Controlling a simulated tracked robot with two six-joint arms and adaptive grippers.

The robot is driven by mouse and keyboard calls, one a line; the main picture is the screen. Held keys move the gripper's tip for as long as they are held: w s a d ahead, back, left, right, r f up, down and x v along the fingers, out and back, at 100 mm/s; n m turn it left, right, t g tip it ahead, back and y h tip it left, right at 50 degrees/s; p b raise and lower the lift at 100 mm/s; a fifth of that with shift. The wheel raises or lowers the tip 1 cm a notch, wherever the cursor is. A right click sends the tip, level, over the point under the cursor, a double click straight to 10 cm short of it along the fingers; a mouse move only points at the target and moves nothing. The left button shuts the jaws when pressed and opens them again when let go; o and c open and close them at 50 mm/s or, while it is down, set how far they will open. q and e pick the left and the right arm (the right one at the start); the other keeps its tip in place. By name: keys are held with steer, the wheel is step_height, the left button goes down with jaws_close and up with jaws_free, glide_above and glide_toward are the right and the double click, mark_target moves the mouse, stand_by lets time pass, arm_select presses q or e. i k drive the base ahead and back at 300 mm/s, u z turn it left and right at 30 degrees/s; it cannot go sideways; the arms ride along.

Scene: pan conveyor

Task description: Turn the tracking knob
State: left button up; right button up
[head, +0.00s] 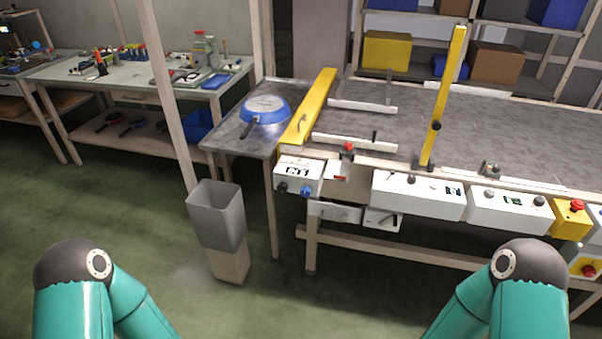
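I cannot tell which control is the tracking knob. A white box (299,174) at the conveyor's left front corner carries a dark knob (282,187) and a blue knob (306,191). A long white panel (440,197) on the front rail has a dark round knob (412,180). Another white panel (508,218) to its right has dark knobs (539,200) at its top. A small white box (376,223) with a dark handle hangs below the rail. Labels are too small to read. Only my teal arm links show at the bottom; both grippers are out of view.
The grey conveyor belt (460,135) has yellow bars (310,105) across it. A blue pan (265,110) lies on the side table. A red stop button (577,205) is at right. Floor in front is clear.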

mark_target(306, 191)
steer(key=z, duration=0.05)
steer(key=k, duration=0.55)
steer(key=u, duration=0.45)
steer(key=i, duration=0.7)
steer(key=u, duration=0.55)
steer(key=i, duration=0.85)
steer(key=z, duration=0.4)
